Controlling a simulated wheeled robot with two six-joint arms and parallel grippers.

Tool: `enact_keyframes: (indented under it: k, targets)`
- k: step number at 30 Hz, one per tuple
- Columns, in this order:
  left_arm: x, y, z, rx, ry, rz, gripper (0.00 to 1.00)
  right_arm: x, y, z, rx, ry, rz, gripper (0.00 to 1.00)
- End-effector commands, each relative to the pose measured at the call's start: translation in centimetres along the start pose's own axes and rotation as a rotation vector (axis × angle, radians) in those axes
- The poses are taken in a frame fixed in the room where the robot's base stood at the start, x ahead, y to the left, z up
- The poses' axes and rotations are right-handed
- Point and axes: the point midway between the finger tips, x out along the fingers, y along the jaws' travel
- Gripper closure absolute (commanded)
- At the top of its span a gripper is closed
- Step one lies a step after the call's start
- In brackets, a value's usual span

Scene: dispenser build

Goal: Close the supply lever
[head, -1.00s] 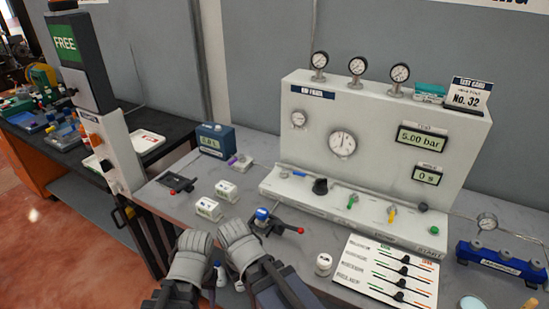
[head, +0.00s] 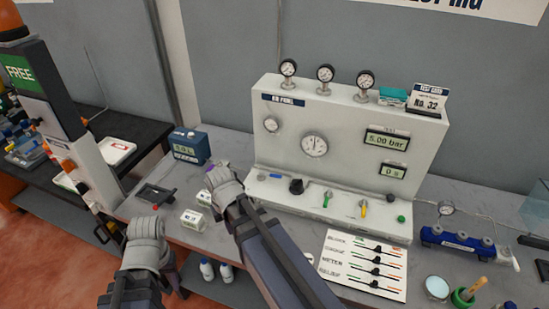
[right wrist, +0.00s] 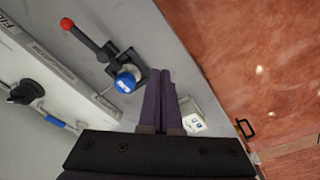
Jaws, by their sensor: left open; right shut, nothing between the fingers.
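The blue-handled lever (head: 268,177) is at the left end of the panel's ledge, its handle lying along the ledge; I take it as the supply lever, as its label is unreadable. It also shows in the right wrist view (right wrist: 58,122). My right gripper (head: 222,182) is shut and empty, over the bench left of the ledge and apart from the lever. Its fingers (right wrist: 159,98) show in the right wrist view, beside the clamp holding a blue-topped part (right wrist: 125,83). My left gripper (head: 146,225) is open near the bench's front left edge, away from the panel.
The ledge also carries a black knob (head: 296,186), a green lever (head: 327,199) and a yellow lever (head: 364,208). A slider card (head: 362,264) lies in front. White blocks (head: 192,219) sit leftward.

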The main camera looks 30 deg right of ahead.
Motion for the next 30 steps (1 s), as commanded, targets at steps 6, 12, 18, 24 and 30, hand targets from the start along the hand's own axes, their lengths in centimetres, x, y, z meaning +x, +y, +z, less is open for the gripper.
enact_keyframes:
  k: [6,12,18,24,30]
  targets:
    - [-4.8,-0.4,0.3,-0.002,0.000,0.001,0.50,-3.9,11.4,-11.0,0.363,0.103,0.047,1.00]
    - [-4.9,-0.5,0.3,-0.003,0.000,0.001,0.50,-3.6,21.3,-17.6,0.643,0.191,0.101,1.00]
    - [-4.8,-0.5,0.3,-0.003,0.000,0.001,0.50,-3.5,26.5,-20.1,0.780,0.239,0.128,1.00]
    - [-4.8,-0.5,0.3,-0.002,0.000,0.001,0.50,-3.6,27.6,-20.4,0.810,0.249,0.134,1.00]
    - [-4.8,-0.5,0.3,-0.002,0.000,0.001,0.50,-3.6,27.5,-20.4,0.808,0.249,0.134,1.00]
